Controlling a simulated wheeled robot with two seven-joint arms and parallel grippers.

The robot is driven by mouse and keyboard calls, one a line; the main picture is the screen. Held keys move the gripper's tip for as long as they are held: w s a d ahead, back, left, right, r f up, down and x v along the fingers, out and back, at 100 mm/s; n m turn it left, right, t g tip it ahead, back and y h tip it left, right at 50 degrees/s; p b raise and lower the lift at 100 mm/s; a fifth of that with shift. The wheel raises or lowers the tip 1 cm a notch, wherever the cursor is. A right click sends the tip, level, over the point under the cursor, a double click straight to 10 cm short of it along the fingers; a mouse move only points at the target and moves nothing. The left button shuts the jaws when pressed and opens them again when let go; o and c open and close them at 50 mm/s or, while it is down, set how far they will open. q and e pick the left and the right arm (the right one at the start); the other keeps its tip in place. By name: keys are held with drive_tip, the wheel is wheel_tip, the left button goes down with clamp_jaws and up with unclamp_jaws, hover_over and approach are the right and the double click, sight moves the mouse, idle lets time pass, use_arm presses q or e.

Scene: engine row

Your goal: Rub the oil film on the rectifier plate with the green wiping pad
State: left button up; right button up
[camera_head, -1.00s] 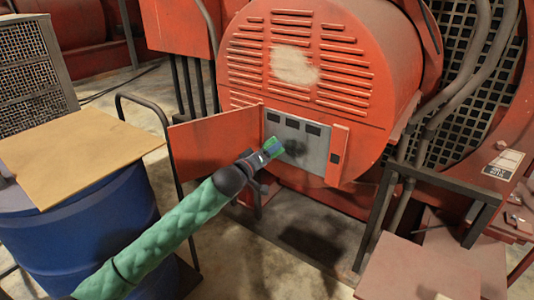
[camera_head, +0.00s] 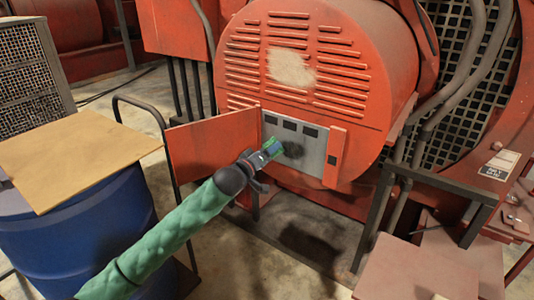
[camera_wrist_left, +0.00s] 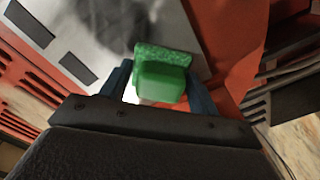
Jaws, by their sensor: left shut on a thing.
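The rectifier plate (camera_head: 311,152) is a grey panel set in the lower face of the red round housing, with dark rectangular slots along its top. A dark smudge, the oil film (camera_head: 293,150), lies on it and shows blurred in the left wrist view (camera_wrist_left: 108,28). My left gripper (camera_head: 266,155) is shut on the green wiping pad (camera_head: 273,147), at the plate's left side. In the left wrist view the pad (camera_wrist_left: 160,75) sits between the two blue fingers, its face at the plate beside the smudge. I cannot tell whether it touches. My right gripper is not in view.
A red door (camera_head: 208,143) stands open left of the plate, and a narrow red flap (camera_head: 334,156) stands at its right. A blue drum (camera_head: 85,230) with a tan board (camera_head: 75,155) stands at the left. A dark metal frame (camera_head: 375,215) is at the right.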

sight(280, 153)
use_arm(q)
drive_tip(key=shift+s+d+p, duration=0.5)
drive_tip(key=shift+s+d, duration=0.6)
drive_tip(key=shift+d, duration=0.3)
